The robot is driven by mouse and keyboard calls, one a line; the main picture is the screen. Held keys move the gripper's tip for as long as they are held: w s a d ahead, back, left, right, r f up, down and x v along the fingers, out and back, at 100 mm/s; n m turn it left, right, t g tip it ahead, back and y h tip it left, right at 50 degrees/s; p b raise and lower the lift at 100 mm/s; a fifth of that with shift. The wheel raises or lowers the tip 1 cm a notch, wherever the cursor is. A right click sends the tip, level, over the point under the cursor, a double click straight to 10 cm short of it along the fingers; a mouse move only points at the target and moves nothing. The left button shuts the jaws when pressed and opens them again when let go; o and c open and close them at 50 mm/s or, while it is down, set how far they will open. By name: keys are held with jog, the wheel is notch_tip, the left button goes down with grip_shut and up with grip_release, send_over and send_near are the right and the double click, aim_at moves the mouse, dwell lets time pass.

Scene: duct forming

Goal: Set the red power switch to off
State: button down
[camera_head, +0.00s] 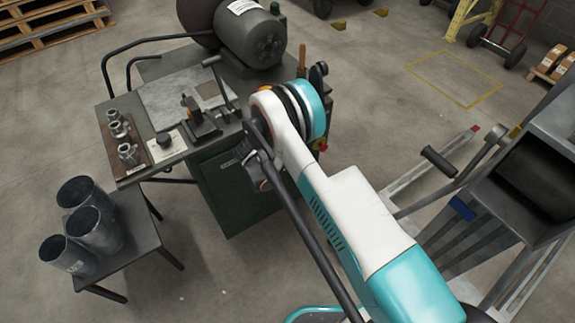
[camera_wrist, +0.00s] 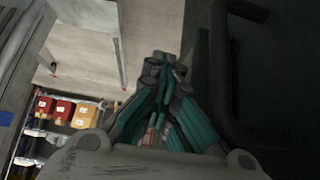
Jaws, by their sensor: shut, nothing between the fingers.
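A small red knob with yellow beside it (camera_head: 322,147) shows at the right side of the green machine cabinet (camera_head: 238,190), just right of my arm. It looks like the red power switch, but it is too small to read its position. In the wrist view my gripper (camera_wrist: 163,62) is shut and empty, its fingertips together. A dark surface with a curved dark bar (camera_wrist: 222,85) lies close to the right of the fingers. No red switch can be made out in the wrist view.
A motor (camera_head: 252,38) and levers sit on the machine top. A low table (camera_head: 128,262) with dark cylinders stands at left. A grey machine with a handle (camera_head: 438,160) stands at right. Open floor lies behind. Red and yellow boxes (camera_wrist: 62,110) show on shelving.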

jog(key=shift+a+f, duration=0.15)
jog(key=shift+f, duration=0.8)
jog(key=shift+a, duration=0.1)
jog(key=d+v, duration=0.1)
jog(key=v, duration=0.7)
jog(key=shift+r, duration=0.5)
jog(key=shift+s, duration=0.15)
